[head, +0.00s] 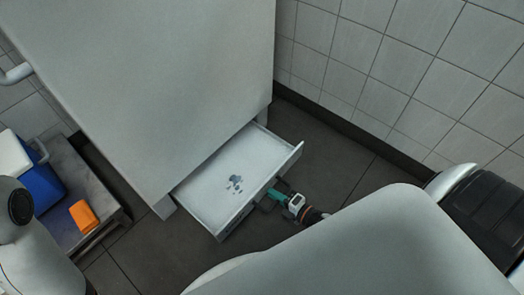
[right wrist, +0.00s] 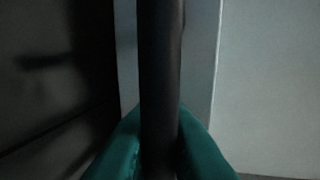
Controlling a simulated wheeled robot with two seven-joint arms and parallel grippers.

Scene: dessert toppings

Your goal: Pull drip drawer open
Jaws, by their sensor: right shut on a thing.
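The drip drawer (head: 213,190) is a shallow white tray pulled partway out from the bottom of a large pale cabinet (head: 170,80). Several dark wet-looking spots lie on its floor. My right gripper (head: 270,195) is at the middle of the drawer's front. In the right wrist view its green fingers (right wrist: 118,150) are on either side of a dark bar, the drawer handle (right wrist: 161,75), shut on it. The handle is mostly hidden in the head view. My left gripper is not in view.
Dark tiled floor (head: 335,150) lies clear to the right of the drawer, up to a tiled wall (head: 400,60). At left, a low metal stand (head: 85,185) holds a blue container (head: 42,185) and an orange block (head: 84,216).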

